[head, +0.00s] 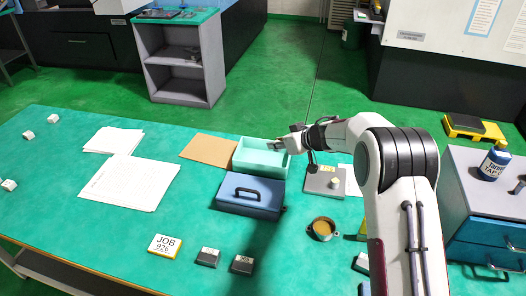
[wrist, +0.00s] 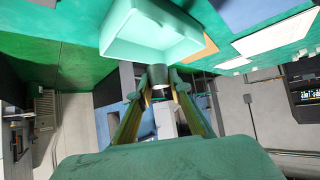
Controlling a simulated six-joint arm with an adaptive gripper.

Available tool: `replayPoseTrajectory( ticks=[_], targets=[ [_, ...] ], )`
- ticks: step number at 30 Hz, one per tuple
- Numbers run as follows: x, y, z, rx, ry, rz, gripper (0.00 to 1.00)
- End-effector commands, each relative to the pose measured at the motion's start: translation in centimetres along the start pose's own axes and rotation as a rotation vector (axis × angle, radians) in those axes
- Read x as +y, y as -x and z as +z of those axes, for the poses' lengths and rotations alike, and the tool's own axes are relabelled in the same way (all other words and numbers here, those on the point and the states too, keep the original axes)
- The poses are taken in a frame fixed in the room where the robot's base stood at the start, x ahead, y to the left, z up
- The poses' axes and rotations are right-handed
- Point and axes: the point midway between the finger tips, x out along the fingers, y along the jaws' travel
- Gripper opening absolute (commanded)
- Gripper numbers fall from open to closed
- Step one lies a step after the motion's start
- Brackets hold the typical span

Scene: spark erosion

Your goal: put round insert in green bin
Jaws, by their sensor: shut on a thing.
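The green bin (head: 248,168) is a light green open-topped box on the bench, behind the blue case. It also shows in the wrist view (wrist: 150,45), where its inside looks empty. My gripper (head: 279,146) is over the right part of the bin in the head view. In the wrist view my gripper (wrist: 158,80) is shut on a small grey, rounded piece, seemingly the round insert (wrist: 158,74). The insert is held at the fingertips, apart from the bin's visible floor. In the head view the insert is too small to make out clearly.
A blue case (head: 250,194) with a handle stands directly in front of the bin. A brown board (head: 208,148) lies left of it. A grey plate (head: 322,184) with a small block is to the right, and a round brown dish (head: 323,228) is nearer.

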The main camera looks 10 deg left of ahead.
Motion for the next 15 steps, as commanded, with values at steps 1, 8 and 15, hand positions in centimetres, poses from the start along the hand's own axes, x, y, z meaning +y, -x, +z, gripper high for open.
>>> replayPoseTrajectory(
  ticks=[1, 8, 15],
  targets=[
    [0.1, -0.5, -0.3, 0.001, 0.008, -0.007, 0.0],
    [0.5, -2.4, -1.3, 0.001, 0.032, -0.038, 0.0],
    [1.2, -4.1, -2.0, 0.001, 0.046, -0.057, 0.0]
  ],
)
